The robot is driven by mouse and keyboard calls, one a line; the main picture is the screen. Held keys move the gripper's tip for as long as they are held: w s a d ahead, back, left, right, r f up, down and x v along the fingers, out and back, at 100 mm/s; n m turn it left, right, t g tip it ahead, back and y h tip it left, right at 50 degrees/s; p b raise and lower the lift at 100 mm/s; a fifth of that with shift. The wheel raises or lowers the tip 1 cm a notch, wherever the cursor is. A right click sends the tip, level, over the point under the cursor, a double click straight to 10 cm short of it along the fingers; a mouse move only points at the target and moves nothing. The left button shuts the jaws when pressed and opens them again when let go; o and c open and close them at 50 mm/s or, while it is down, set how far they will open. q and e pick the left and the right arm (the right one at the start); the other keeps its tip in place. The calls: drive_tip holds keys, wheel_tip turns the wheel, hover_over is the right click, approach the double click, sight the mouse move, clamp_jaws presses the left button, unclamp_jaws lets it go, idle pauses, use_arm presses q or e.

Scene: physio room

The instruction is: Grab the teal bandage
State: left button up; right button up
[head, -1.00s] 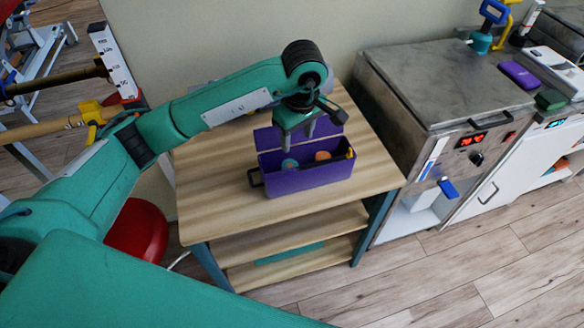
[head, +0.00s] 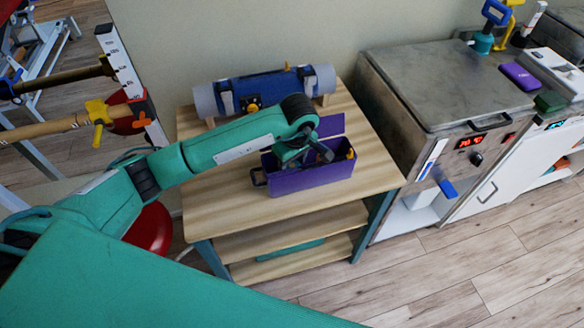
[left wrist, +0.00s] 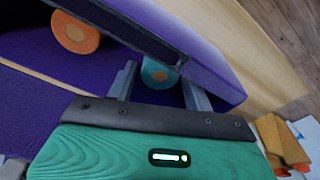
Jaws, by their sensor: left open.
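The teal bandage (left wrist: 158,72) is a small roll with a tan centre, inside the purple box (head: 312,179). In the left wrist view it shows between the two fingertips of my left gripper (left wrist: 160,78). In the head view my left gripper (head: 297,164) reaches down into the box, and the arm hides the bandage. The gripper is open, with a finger on each side of the roll; I cannot tell whether they touch it. An orange roll (left wrist: 75,33) lies in the same box, apart from the fingers. My right gripper is not in view.
The box stands on a wooden cart top (head: 222,205) with its lid up at the back. A blue and grey cylinder (head: 262,91) lies behind it. A metal heating cabinet (head: 440,75) stands at the right. The cart top's front left is clear.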

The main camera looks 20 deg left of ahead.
use_arm(q)
drive_tip(key=shift+f, duration=0.85)
drive_tip(key=shift+c, duration=0.4)
drive_tip(key=c, duration=0.7)
drive_tip(key=shift+o, duration=0.2)
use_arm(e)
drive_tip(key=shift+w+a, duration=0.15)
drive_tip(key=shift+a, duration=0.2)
use_arm(q)
drive_tip(key=shift+r, duration=0.15)
